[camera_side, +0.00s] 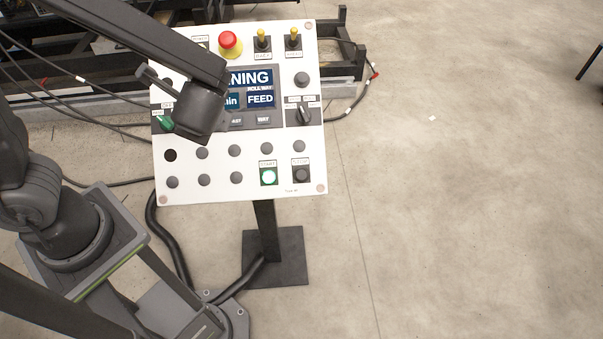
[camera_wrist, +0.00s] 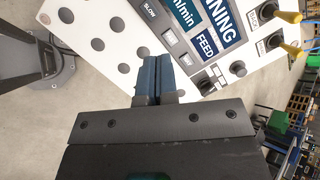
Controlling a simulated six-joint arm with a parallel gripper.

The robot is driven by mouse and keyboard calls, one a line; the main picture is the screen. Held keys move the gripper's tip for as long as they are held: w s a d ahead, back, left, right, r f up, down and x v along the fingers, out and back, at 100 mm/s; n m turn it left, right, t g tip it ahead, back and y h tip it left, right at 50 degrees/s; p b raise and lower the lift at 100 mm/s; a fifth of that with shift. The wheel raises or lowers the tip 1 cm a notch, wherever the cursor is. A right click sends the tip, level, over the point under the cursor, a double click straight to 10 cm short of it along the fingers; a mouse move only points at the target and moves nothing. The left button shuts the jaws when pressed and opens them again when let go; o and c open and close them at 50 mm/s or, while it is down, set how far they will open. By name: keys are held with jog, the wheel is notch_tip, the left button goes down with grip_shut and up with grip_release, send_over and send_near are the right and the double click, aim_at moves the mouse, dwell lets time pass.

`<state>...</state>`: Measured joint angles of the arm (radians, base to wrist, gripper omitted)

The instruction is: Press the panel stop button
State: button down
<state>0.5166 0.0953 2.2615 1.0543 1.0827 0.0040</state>
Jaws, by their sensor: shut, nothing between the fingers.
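The dark stop button (camera_side: 301,174) sits at the lower right of the white control panel (camera_side: 315,130) in the side view, under a small label. In the wrist view the stop button is not visible; my gripper body covers that part of the panel (camera_wrist: 82,35). My gripper (camera_wrist: 152,58) is shut and empty, its blue-grey fingers together over the panel face. In the side view the fingers are hidden behind my wrist, which is up and left of the stop button.
A red emergency button (camera_side: 230,42) and toggle switches (camera_side: 262,38) line the panel's top. A rotary switch (camera_side: 304,114) is above the stop button. Several grey buttons (camera_side: 236,178) fill the lower rows. The panel stands on a post with a square base (camera_side: 285,262).

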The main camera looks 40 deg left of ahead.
aim_at(301, 175)
jog(key=w+d+f+m+t+h, duration=0.2)
jog(key=d+f+m+t, duration=0.3)
jog(key=d+m, duration=0.3)
jog(key=w+d+f+m+t+h, duration=0.3)
jog(key=w+d+f+m+t, duration=0.2)
jog(key=d+m, duration=0.4)
jog(key=shift+f+h, duration=0.3)
jog(key=shift+f, duration=0.45)
jog(key=shift+w+a+f, duration=0.65)
jog(key=shift+w+f, duration=0.05)
jog(key=shift+f, duration=0.4)
jog(key=shift+w+a+f, duration=0.65)
jog(key=shift+f, duration=0.5)
jog(key=shift+w+a+f, duration=0.65)
jog(key=shift+w+f, duration=0.05)
jog(key=shift+f, duration=0.4)
jog(key=shift+w+a+f, duration=0.2)
jog(key=shift+f, duration=0.1)
